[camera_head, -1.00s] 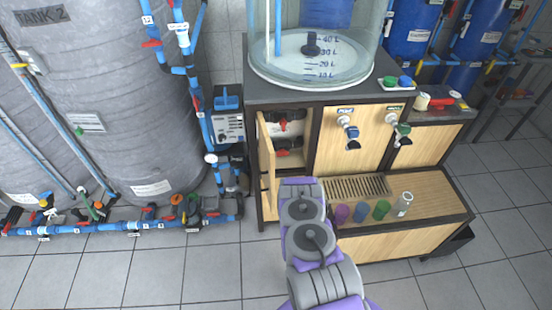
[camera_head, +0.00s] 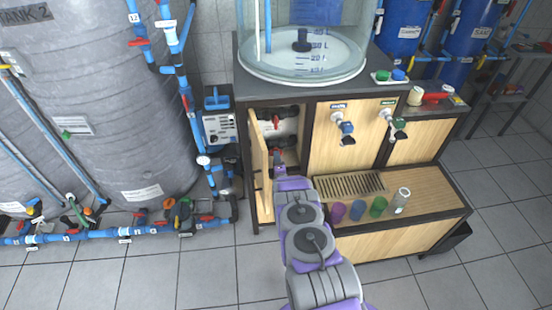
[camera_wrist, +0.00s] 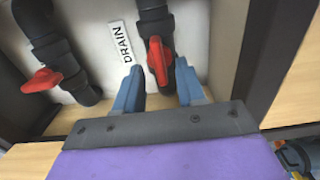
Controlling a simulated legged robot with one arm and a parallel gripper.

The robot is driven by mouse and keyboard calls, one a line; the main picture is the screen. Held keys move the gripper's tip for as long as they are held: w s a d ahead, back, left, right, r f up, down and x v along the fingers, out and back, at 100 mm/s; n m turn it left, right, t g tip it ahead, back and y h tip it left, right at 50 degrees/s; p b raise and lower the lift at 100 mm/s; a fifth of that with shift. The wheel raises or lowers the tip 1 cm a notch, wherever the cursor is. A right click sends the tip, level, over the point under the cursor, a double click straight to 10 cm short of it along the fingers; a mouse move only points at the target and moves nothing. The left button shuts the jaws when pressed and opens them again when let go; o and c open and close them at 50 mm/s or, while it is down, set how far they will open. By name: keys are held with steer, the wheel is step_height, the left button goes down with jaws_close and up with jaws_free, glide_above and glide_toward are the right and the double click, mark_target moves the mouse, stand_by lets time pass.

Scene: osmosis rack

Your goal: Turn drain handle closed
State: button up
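The red drain handle (camera_wrist: 160,61) sits on a black pipe beside the white label reading DRAIN (camera_wrist: 126,42) in the wrist view. My gripper (camera_wrist: 161,76) is open, with one blue finger on each side of the handle's lower end; I cannot tell whether either finger touches it. In the head view my gripper (camera_head: 278,157) reaches into the open cabinet under the tank, and its fingers are mostly hidden. A second red handle (camera_wrist: 42,80) is on the black pipe to the left in the wrist view; a red handle (camera_head: 276,122) also shows in the cabinet's upper part.
The open wooden cabinet door (camera_head: 260,170) stands just left of my arm. The cabinet's dark frame (camera_wrist: 262,60) is close on the right in the wrist view. Several coloured cups stand on the ledge near a drip grate (camera_head: 348,186).

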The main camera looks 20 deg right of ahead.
steer(key=shift+x, duration=1.3)
steer(key=shift+d, duration=0.1)
steer(key=shift+s, duration=0.1)
jaws_close()
